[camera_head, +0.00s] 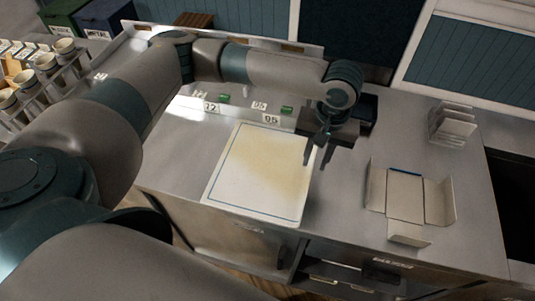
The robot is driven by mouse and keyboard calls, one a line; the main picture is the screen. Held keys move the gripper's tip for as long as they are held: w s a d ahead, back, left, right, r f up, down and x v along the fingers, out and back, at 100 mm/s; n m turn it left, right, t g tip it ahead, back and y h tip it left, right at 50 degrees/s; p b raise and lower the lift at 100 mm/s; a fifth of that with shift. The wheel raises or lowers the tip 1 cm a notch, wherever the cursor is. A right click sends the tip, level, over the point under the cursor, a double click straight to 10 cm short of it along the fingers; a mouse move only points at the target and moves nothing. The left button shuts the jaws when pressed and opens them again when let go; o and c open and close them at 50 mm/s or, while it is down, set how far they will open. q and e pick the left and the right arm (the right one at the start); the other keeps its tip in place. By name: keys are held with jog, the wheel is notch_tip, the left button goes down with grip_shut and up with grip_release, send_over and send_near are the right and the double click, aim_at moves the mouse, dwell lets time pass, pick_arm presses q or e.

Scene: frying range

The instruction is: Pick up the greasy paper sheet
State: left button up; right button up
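The greasy paper sheet (255,178) lies flat on the steel counter. It is pale with a thin blue border line and a yellowish stain towards its right side. My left gripper (318,157) is at the sheet's upper right edge and points down. Its two dark fingers are apart, with nothing seen between them. I cannot tell how high the fingertips are above the sheet or counter. My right gripper is not in view.
An opened cardboard box (405,196) lies on the counter at the right. A white rack (452,124) stands behind it. Numbered tags (271,119) and green pieces line the counter's back. Cups (46,62) stand at the far left. Bare counter (345,200) lies between sheet and box.

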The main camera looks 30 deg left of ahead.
pick_arm(q)
jog(key=shift+a+f+p, duration=0.15)
jog(key=shift+f+p, duration=0.3)
jog(key=shift+f, duration=1.1)
grip_shut()
